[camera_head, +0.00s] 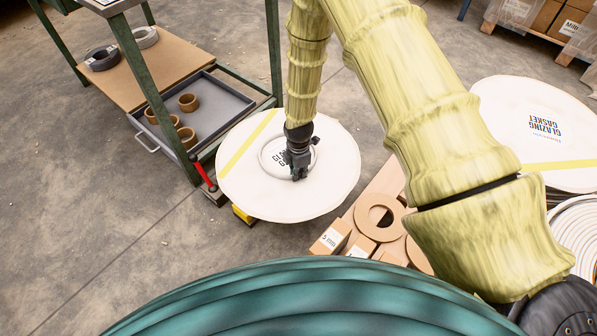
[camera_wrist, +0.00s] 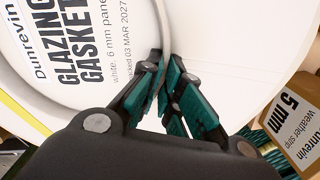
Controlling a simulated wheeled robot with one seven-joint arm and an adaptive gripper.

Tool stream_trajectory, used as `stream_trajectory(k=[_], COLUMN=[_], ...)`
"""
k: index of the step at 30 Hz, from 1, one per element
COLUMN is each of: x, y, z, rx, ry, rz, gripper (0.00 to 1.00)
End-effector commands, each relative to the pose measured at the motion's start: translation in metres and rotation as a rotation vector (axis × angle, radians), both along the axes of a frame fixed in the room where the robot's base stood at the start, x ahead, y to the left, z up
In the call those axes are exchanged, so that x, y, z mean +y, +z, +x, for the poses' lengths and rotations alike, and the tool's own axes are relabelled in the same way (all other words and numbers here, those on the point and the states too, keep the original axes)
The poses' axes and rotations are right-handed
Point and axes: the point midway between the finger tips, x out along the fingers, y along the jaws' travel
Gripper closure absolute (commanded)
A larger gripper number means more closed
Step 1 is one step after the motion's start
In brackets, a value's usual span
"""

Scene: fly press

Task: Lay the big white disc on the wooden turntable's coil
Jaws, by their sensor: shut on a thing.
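A big white disc (camera_head: 322,196) with a yellow stripe, a printed label and a raised ring in its middle is below my gripper in the head view. My gripper (camera_head: 298,172) is shut on the raised ring's rim at the disc's right of centre. In the wrist view the rim runs between the fingertips (camera_wrist: 169,80), with the white disc (camera_wrist: 245,45) behind. A second white disc (camera_head: 540,110) with a similar label lies at the right. A white coil (camera_head: 580,228) shows at the right edge, partly cut off. I cannot make out a wooden turntable; what is under the held disc is hidden.
Open floor (camera_head: 90,230) is at lower left.

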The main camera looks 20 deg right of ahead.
Motion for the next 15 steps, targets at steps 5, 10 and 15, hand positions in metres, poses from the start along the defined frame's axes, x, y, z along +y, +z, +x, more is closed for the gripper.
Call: stream_trajectory(k=[5, 10, 15], x=[0.0000, 0.0000, -0.0001], y=[-0.0015, -0.0030, -0.0045], z=[0.0003, 0.0003, 0.0003], rx=[-0.001, -0.001, -0.001], ry=[0.000, 0.000, 0.000], rz=[0.000, 0.000, 0.000], gripper=[1.00, 1.00, 1.00])
